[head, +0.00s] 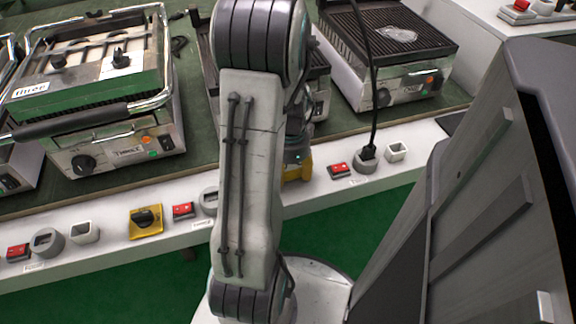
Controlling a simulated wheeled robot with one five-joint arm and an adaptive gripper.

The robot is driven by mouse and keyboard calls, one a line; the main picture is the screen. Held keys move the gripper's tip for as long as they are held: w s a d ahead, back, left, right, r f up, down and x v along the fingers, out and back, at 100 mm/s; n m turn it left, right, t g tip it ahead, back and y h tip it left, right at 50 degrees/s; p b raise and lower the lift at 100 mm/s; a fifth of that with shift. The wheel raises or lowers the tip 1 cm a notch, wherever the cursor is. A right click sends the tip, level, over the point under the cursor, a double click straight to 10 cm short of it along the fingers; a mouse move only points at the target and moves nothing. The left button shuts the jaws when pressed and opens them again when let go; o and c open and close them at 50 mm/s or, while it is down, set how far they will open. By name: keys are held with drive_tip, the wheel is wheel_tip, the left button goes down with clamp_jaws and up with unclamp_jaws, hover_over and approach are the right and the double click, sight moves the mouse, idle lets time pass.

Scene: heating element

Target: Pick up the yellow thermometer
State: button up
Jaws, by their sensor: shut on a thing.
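My arm stands in the middle of the head view and hides most of my gripper (298,154). Only a narrow strip of the gripper shows at the arm's right edge, above the white counter ledge. It is shut on a yellow thing, which I take to be the yellow thermometer (298,172). Only the right part of this yellow thing shows, at the ledge's front edge; its shape and the fingers around it are hidden. I cannot tell whether it touches the ledge.
Contact grills stand on the green counter, at left (95,90) and right (390,55). The white ledge (330,195) holds a yellow plate with a black knob (146,221), red switches (340,170), sockets and a plugged black cable (368,150). A dark panel fills the right side.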

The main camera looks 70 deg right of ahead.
drive_tip(key=shift+c, duration=1.1)
drive_tip(key=shift+r, duration=0.1)
